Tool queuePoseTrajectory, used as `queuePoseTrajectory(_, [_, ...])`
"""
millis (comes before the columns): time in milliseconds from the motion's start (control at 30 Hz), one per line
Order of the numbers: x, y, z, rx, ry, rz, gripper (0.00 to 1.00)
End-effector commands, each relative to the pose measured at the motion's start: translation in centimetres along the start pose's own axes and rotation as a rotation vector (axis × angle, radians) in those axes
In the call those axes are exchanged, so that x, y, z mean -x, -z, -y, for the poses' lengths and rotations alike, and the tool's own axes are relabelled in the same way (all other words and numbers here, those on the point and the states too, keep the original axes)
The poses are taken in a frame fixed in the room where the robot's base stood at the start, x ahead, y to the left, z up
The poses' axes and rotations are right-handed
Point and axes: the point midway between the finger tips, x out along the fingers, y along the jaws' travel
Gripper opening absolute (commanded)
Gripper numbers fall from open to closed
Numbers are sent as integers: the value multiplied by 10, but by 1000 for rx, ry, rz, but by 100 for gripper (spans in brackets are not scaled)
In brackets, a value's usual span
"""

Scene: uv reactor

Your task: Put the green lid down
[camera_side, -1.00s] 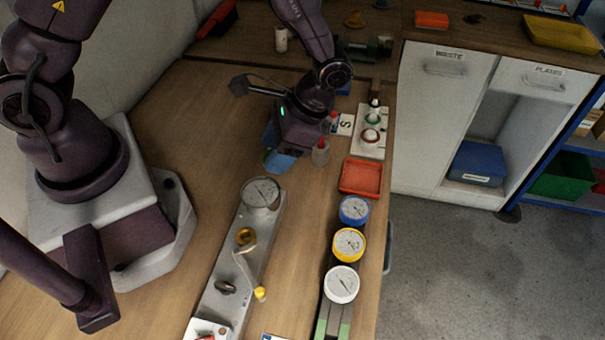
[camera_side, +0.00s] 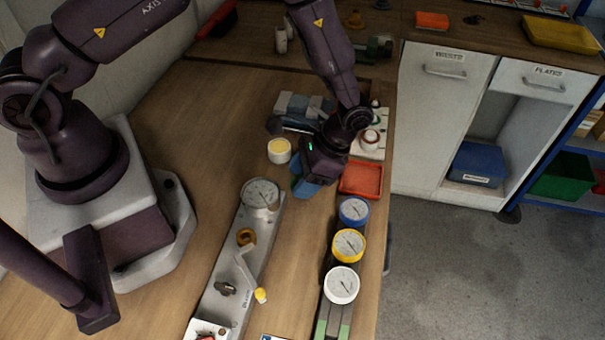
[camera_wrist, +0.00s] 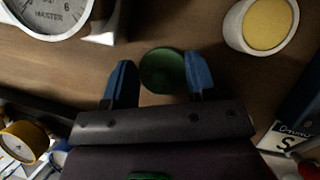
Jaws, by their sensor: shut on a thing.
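The green lid (camera_wrist: 162,68) is a dark green disc in the wrist view, between the blue fingertips of my gripper (camera_wrist: 162,80). My gripper is shut on it. In the side view my gripper (camera_side: 306,188) points down over the wooden table, left of the red tray. The lid is hidden there behind my fingers and wrist. I cannot tell whether the lid touches the table.
A white jar with a yellow top (camera_side: 279,150) stands left of my gripper. The red tray (camera_side: 361,180) is close on the right. A gauge (camera_side: 262,195) on a metal plate and a row of gauges (camera_side: 349,243) stand nearer the camera. Grey-blue blocks (camera_side: 297,104) lie behind.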

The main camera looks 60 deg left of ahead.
Motion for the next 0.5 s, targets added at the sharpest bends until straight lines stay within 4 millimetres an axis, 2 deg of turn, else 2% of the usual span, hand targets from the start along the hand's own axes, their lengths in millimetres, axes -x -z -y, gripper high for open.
queuePoseTrajectory(467, [-12, 7, 1, 0, 1, -2, 30])
queuePoseTrajectory(500, [-12, 7, 1, 1, 1, -2, 59])
